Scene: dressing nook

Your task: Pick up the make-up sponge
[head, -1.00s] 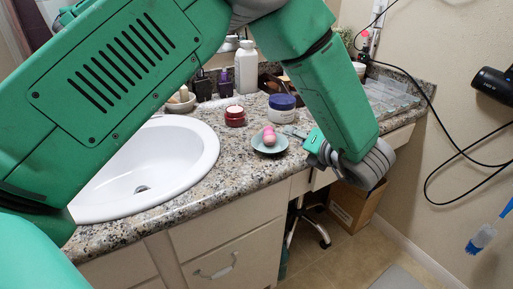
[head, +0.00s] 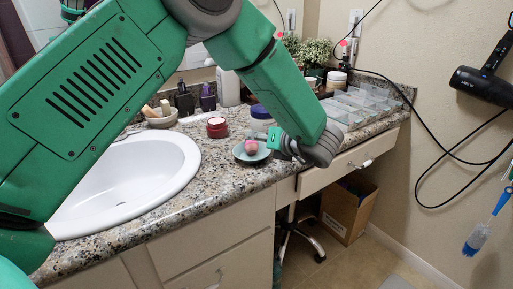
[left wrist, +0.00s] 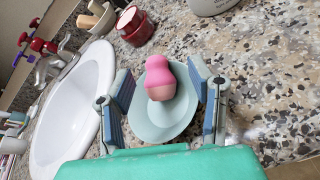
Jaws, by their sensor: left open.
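The make-up sponge (head: 251,147) is pink, with a paler, duller end. It sits in a small pale green dish (head: 240,156) on the speckled counter, right of the sink. It also shows in the left wrist view (left wrist: 159,77), with the dish (left wrist: 158,130) under it. My left gripper (head: 274,144) is just right of the sponge in the head view, open and empty. In the left wrist view its two fingers (left wrist: 161,88) stand on either side of the sponge, with gaps on both sides. My right gripper is in neither view.
A red jar (head: 217,128) and a blue-lidded jar (head: 261,112) stand behind the dish. The white sink (head: 120,185) is to the left. Clear organiser trays (head: 350,108) are at the right. Bare counter lies in front of the dish.

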